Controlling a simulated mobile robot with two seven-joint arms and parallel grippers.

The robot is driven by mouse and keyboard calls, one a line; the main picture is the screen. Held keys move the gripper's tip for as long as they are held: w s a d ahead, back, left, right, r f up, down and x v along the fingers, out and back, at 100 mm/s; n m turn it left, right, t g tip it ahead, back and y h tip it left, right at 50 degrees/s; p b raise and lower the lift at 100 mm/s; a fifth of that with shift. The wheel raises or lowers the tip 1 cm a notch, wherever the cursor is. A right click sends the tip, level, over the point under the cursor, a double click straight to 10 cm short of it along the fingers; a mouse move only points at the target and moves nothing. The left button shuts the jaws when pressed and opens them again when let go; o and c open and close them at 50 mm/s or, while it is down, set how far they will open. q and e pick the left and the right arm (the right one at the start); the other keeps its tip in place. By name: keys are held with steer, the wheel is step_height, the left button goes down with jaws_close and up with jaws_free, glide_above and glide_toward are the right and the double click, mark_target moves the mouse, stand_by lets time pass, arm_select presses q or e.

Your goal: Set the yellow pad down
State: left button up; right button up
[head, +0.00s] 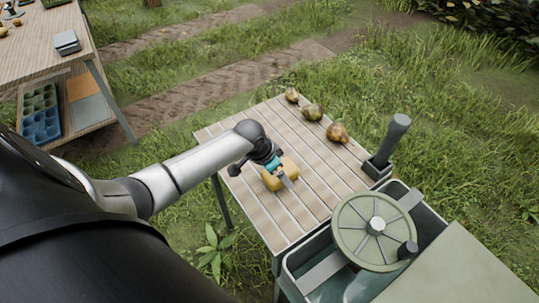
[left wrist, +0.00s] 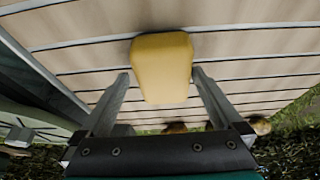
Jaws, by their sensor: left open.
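The yellow pad (head: 271,182) is on the slatted wooden table (head: 262,218), near its left part. In the left wrist view the pad (left wrist: 162,66) shows as a rounded yellow block against the slats. My left gripper (head: 282,175) is over the pad with its jaws open. My right gripper is not in view.
Several brownish pears, one of them here (head: 337,132), lie along the table's far edge. A dark upright handle (head: 391,140) and a green wheel (head: 376,229) over a bin stand at the right. Another table (head: 40,50) is at upper left. The front-middle slats are clear.

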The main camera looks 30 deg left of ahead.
arm_select(q)
steer(key=p+v, duration=0.2)
steer(key=v, duration=0.8)
steer(key=shift+r, duration=0.2)
steer(key=shift+a, duration=0.1)
